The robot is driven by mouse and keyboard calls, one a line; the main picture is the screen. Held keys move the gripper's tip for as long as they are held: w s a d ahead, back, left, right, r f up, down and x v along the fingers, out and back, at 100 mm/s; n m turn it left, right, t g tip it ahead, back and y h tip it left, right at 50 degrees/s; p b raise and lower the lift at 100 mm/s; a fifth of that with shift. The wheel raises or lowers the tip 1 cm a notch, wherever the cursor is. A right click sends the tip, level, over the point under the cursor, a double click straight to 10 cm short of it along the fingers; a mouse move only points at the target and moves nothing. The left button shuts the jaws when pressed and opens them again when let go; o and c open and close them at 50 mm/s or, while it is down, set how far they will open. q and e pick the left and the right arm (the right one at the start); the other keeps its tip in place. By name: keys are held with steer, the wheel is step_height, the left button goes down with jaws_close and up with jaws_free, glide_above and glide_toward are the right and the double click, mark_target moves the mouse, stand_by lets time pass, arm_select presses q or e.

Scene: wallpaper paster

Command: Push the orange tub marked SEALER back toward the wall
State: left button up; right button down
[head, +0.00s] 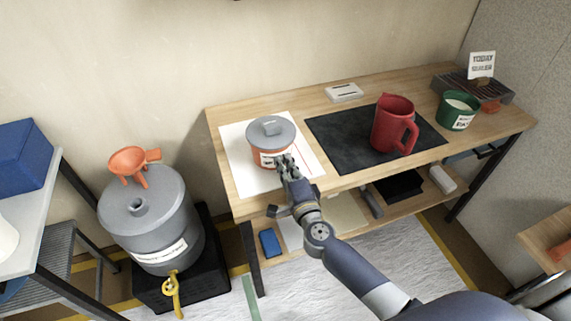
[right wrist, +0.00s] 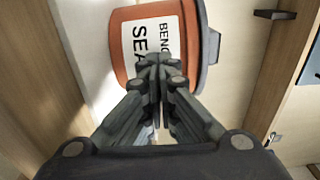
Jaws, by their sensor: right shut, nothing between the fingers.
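The orange tub (head: 267,153) with a grey lid stands upright on a white sheet (head: 237,180) at the left end of the wooden table. In the right wrist view the tub (right wrist: 120,40) is close, and its white label shows "BENC" and "SEA", partly covered by my fingers. My right gripper (head: 284,163) is shut and empty, its fingertips at the front of the tub; it also shows in the right wrist view (right wrist: 158,65). I cannot tell whether the fingertips touch the tub. My left gripper is not in view.
A black mat (head: 340,150) right of the sheet bears a red jug (head: 391,125). A green tub (head: 455,111) stands farther right. A white box (head: 344,92) lies near the wall. Bare sheet and table lie behind the orange tub. A grey drum (head: 150,222) stands left of the table.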

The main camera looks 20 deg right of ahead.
steer(key=w, duration=1.1)
steer(key=shift+w, duration=0.1)
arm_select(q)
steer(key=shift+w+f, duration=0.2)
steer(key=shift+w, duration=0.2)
